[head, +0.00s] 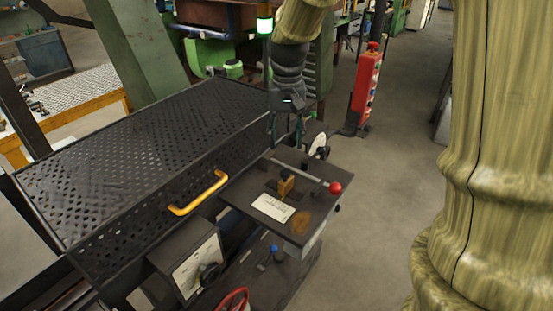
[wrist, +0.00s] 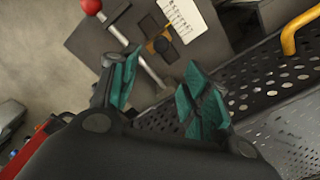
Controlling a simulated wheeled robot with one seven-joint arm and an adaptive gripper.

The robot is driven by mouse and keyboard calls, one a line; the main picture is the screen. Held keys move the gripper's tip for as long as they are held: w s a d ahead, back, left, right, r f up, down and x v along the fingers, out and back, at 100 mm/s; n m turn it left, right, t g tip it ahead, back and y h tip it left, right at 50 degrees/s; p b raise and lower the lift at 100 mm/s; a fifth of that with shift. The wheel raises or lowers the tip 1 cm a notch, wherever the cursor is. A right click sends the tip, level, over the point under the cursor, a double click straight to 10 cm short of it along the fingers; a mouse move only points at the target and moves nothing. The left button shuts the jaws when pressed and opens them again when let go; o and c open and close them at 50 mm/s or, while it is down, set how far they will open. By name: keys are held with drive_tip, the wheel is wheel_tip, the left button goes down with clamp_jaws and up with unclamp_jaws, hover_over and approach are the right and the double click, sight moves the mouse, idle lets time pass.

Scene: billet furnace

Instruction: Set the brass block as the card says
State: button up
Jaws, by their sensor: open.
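In the head view the brass block (head: 286,184) stands on a dark plate (head: 245,200). It has a dark knob-like top. A white card (head: 272,208) with small print lies just in front of it; the print is too small to read. My gripper (head: 287,135) is open and empty, pointing down above the back edge of the plate, behind the block. In the wrist view the gripper (wrist: 160,95) has its two teal fingers apart. The brass block (wrist: 151,28) and the card (wrist: 183,18) show beyond the fingertips, clear of them.
A rod with a red ball end (head: 335,188) runs across the plate behind the block. A perforated black cover (head: 130,150) with a yellow handle (head: 199,194) fills the left. A gauge box (head: 190,262) sits in front. Open floor lies to the right.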

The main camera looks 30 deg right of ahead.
drive_tip(key=shift+s+a+f+p, duration=0.15)
drive_tip(key=shift+s+f+p, duration=0.3)
drive_tip(key=shift+s+f, duration=0.55)
hover_over(286, 172)
drive_tip(key=f, duration=0.3)
drive_tip(key=f+p, duration=0.1)
drive_tip(key=shift+w+f, duration=0.2)
drive_tip(key=shift+w, duration=0.2)
drive_tip(key=shift+s+f, duration=0.45)
drive_tip(key=shift+f, duration=0.25)
drive_tip(key=shift+f+p, duration=0.3)
drive_tip(key=shift+f, duration=0.05)
drive_tip(key=shift+w+f, duration=0.25)
drive_tip(key=shift+f, duration=0.5)
drive_tip(key=shift+s, duration=0.2)
